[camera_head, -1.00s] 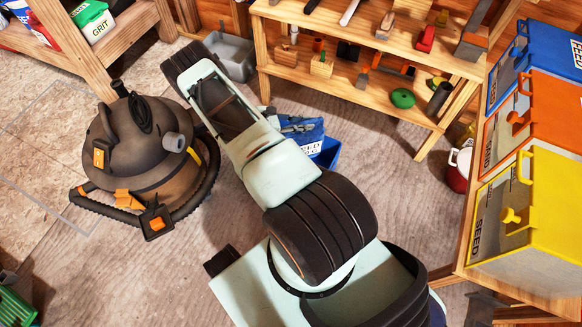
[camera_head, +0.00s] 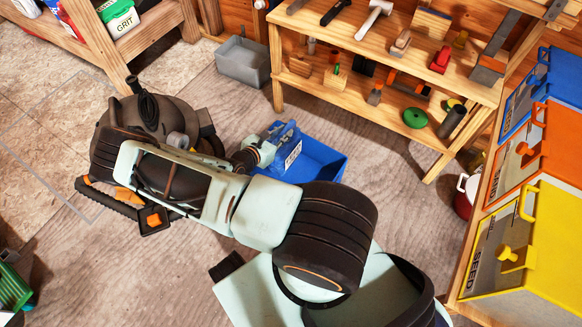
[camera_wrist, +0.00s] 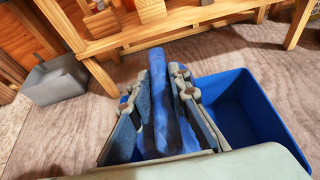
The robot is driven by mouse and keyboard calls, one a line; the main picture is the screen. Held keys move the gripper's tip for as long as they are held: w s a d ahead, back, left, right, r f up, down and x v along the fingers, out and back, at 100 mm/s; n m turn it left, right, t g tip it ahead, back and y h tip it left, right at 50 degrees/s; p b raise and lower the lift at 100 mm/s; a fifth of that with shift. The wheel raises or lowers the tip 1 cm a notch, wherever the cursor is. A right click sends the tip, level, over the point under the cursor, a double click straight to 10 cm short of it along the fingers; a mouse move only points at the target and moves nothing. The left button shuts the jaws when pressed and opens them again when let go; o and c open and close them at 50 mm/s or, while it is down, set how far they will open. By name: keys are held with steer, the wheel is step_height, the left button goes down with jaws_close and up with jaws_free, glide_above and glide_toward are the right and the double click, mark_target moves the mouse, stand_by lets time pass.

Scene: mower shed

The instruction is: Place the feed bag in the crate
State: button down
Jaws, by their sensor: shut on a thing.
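The feed bag (camera_head: 292,154) is blue with a white label. My gripper (camera_head: 281,134) is shut on it. In the wrist view the bag (camera_wrist: 158,95) is a narrow blue shape pinched between the two fingers of my gripper (camera_wrist: 160,88). The blue open crate (camera_head: 328,160) stands on the floor; its visible inside looks empty. The bag overlaps the crate's left part in the head view. In the wrist view the crate (camera_wrist: 262,108) lies right of the gripper, its left part hidden. I cannot tell the bag's height above it.
A wooden shelf with tools (camera_head: 400,75) stands behind the crate. A grey bin (camera_head: 243,62) is on the floor at its left. Coloured bins (camera_head: 525,230) line the right.

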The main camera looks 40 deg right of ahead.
step_height(320, 180, down, 9)
steer(key=b, duration=0.4)
steer(key=shift+w+f, duration=0.1)
steer(key=shift+f, duration=0.05)
steer(key=shift+f, duration=0.4)
steer(key=shift+f+b, duration=0.2)
steer(key=shift+b, duration=0.1)
steer(key=c, duration=1.8)
jaws_free()
